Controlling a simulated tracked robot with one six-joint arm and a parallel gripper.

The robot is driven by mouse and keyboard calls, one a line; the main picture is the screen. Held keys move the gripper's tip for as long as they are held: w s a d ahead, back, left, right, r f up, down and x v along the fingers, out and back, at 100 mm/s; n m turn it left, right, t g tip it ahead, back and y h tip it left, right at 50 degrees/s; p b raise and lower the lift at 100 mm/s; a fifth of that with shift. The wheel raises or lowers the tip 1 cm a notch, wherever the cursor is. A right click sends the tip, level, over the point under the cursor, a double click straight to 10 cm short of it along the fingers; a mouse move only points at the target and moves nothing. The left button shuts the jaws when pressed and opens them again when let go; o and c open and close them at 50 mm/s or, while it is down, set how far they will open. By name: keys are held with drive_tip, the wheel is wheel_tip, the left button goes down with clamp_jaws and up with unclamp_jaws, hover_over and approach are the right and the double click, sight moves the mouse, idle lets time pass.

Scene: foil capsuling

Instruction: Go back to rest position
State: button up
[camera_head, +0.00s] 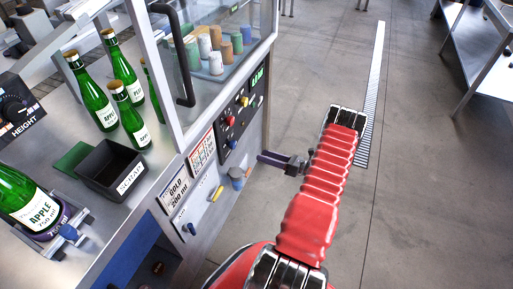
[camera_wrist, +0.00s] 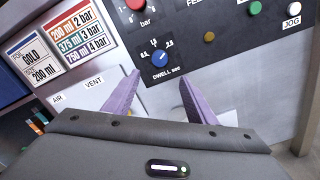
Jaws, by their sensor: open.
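My gripper (camera_head: 268,157) is at the end of my red arm, in front of the machine's control side and pointing left towards it in the head view. In the wrist view its two purple fingers (camera_wrist: 160,78) stand apart with nothing between them. Behind them is the white lower panel with AIR and VENT labels. The black control panel (camera_wrist: 225,45) with a blue DWELL knob (camera_wrist: 160,58) lies just beyond the fingertips. The gap between fingers and panel is hard to judge.
Several green bottles (camera_head: 125,78) with corks stand on the bench. A black bin (camera_head: 108,171) and an APPLE bottle (camera_head: 33,203) in a holder are nearer. Coloured capsules (camera_head: 215,62) stand behind the clear guard. Open floor (camera_head: 420,190) lies right of my arm.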

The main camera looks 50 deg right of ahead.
idle(0.3)
drive_tip(key=s+a+f+n+g+y, duration=0.2)
drive_tip(key=s+a+f+n+g, duration=0.15)
drive_tip(key=a, duration=0.35)
drive_tip(key=s+a+r+n+g+y, duration=0.2)
drive_tip(key=a+r+n+g, duration=0.35)
drive_tip(key=a+n, duration=0.2)
drive_tip(key=s+a+r+n+h, duration=0.2)
drive_tip(key=a+r+n+h, duration=0.1)
drive_tip(key=a+r+n, duration=0.6)
drive_tip(key=s+a+r+n+g+h, duration=0.1)
drive_tip(key=s+a+r+n+h, duration=0.1)
drive_tip(key=a+r+n, duration=0.7)
drive_tip(key=s+a+r+n+g+h, duration=0.1)
drive_tip(key=a+r+n+h, duration=0.4)
drive_tip(key=r, duration=1.6)
drive_tip(key=a+n, duration=0.4)
drive_tip(key=shift+s+a, duration=0.35)
drive_tip(key=shift+s, duration=0.05)
